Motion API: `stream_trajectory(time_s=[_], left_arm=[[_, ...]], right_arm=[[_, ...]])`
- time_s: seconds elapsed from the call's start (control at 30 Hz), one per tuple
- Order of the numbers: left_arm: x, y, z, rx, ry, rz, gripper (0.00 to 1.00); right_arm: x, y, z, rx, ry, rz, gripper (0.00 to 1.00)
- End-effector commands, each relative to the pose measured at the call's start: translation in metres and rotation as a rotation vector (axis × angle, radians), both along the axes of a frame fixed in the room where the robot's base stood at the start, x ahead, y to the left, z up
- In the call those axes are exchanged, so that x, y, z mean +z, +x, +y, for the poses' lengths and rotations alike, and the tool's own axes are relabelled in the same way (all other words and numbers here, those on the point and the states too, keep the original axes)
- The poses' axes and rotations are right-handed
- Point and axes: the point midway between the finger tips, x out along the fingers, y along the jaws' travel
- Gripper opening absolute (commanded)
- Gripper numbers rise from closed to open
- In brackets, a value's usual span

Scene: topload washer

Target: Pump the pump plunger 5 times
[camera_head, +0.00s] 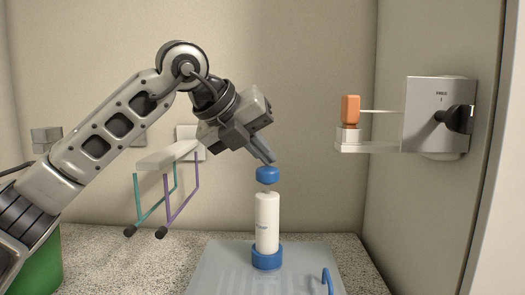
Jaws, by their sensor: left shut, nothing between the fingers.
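The pump (267,222) is a white upright cylinder with a blue base collar. Its plunger has a blue knob (267,175) on top, raised a little above the white body on a short stem. My left gripper (271,160) is shut and empty, pointing down to the right. Its fingertips are right above the blue knob; I cannot tell whether they touch it. My right gripper is not in view.
The pump stands on a pale tray (215,270) on a speckled counter (110,262). A small blue hook (327,280) is at front right. A rack with teal and purple bars (167,200) hangs left.

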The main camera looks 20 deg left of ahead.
Motion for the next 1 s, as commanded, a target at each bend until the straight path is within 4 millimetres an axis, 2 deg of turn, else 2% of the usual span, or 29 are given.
stream_trajectory(time_s=[1.0], left_arm=[[-0.015,0.0,0.0,0.0,0.002,0.004,0.0]], right_arm=[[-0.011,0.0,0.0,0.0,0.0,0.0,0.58]])
